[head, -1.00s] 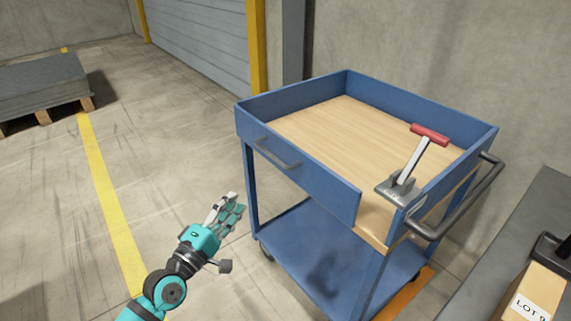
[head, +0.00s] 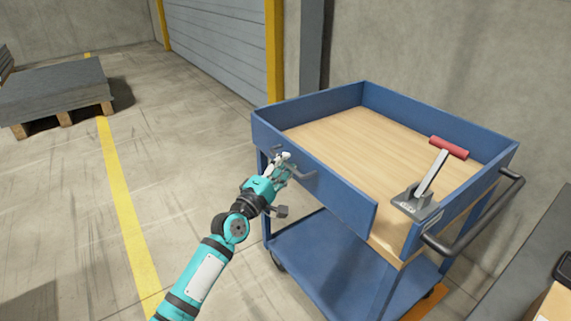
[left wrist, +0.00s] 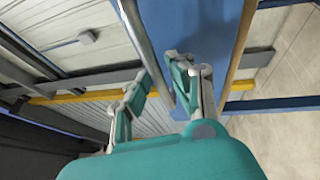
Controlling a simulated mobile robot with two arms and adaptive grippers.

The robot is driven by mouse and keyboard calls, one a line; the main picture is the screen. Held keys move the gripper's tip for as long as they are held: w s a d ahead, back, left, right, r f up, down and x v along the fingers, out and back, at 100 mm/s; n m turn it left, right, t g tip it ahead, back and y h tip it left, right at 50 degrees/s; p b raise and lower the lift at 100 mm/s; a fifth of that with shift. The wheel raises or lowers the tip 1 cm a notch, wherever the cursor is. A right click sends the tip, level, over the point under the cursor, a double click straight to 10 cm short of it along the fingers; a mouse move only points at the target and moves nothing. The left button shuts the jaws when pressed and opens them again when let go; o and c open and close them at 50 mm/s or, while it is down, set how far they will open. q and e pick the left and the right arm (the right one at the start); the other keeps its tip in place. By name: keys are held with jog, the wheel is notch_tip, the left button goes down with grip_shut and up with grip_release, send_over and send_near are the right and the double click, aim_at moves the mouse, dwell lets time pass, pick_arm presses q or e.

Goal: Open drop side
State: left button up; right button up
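The drop side (head: 345,192) is the blue front panel of a cart's top tray. It stands upright, with a grey bar handle (head: 305,175) on its outer face. The handle shows as a grey bar in the left wrist view (left wrist: 143,45). My left gripper (head: 283,160) is at the handle and hides its middle. Its fingers (left wrist: 158,85) are spread in the left wrist view, with the bar running into the space between them. I cannot tell if they touch it. A toggle clamp with a red grip (head: 448,147) stands at the tray's right front corner, its lever tilted up. My right gripper is not in view.
The cart's tray floor (head: 375,145) is bare wood. A push handle (head: 485,215) sticks out on the right, and a blue lower shelf (head: 320,255) is below. A loaded pallet (head: 60,95) stands at the far left. The floor left of the cart is clear.

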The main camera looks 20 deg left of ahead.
pick_arm(q)
jog(key=shift+w+d+r, duration=0.1)
jog(key=shift+w+d, duration=0.05)
jog(key=shift+w, duration=0.35)
grip_shut()
